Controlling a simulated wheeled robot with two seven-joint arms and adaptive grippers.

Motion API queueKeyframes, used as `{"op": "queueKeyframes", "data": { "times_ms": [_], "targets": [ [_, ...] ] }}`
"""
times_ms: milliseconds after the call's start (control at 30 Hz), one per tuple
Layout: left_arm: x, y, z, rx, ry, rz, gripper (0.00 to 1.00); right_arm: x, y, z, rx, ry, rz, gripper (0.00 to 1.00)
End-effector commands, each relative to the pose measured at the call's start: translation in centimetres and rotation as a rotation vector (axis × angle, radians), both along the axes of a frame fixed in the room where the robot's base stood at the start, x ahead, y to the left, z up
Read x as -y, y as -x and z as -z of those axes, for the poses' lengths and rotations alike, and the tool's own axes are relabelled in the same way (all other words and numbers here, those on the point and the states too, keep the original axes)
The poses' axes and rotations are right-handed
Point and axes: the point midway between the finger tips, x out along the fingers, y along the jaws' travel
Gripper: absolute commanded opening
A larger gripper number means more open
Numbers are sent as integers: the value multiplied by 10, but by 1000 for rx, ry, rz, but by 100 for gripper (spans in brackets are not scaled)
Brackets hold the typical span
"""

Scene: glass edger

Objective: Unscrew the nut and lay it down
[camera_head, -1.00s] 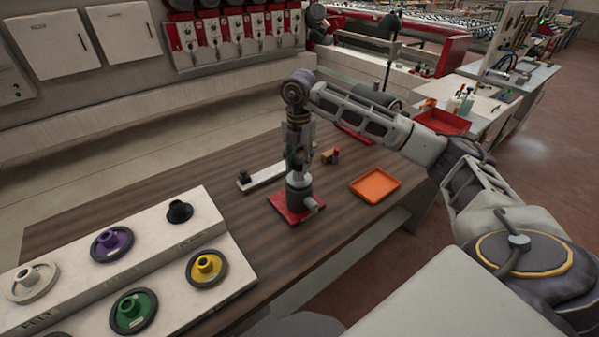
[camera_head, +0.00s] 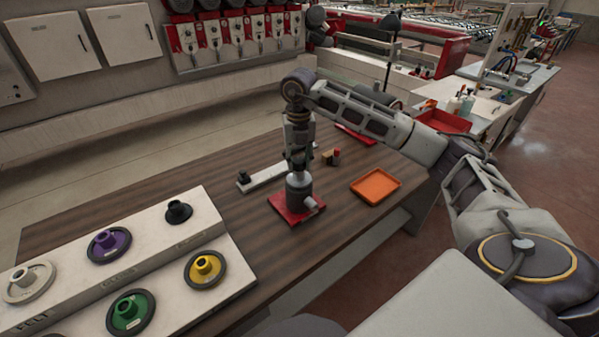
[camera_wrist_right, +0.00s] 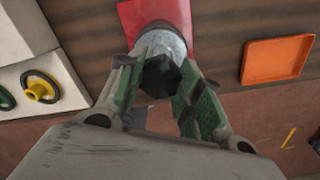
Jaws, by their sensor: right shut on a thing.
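My right gripper (camera_head: 298,166) points straight down over a grey upright spindle housing (camera_head: 299,197) on a red base plate (camera_head: 283,213). In the right wrist view the gripper (camera_wrist_right: 160,84) has its green-padded fingers closed around the dark nut (camera_wrist_right: 159,76). The nut sits in front of the pale metal top (camera_wrist_right: 164,38) of the housing. I cannot tell from these views how far the nut is along its thread. The orange tray (camera_head: 375,187) lies empty on the table, right of the red base. My left gripper is out of view.
The dark wood table (camera_head: 245,227) has free room around the base. A pale bar with a black knob (camera_head: 244,177) lies behind left. Small wooden and red pieces (camera_head: 332,156) lie behind right. A pale rack (camera_head: 70,285) with coloured wheels fills the front left.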

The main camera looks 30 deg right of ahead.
Motion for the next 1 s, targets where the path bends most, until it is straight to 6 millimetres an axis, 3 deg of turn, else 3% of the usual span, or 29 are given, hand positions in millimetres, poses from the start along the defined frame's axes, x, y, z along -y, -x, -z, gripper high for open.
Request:
{"op": "queueKeyframes", "data": {
  "times_ms": [767,1000],
  "targets": [
    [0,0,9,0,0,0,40,0,0,0,0,1,-435,6],
    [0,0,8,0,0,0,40,0,0,-2,1,0,-428,6]
  ]
}}
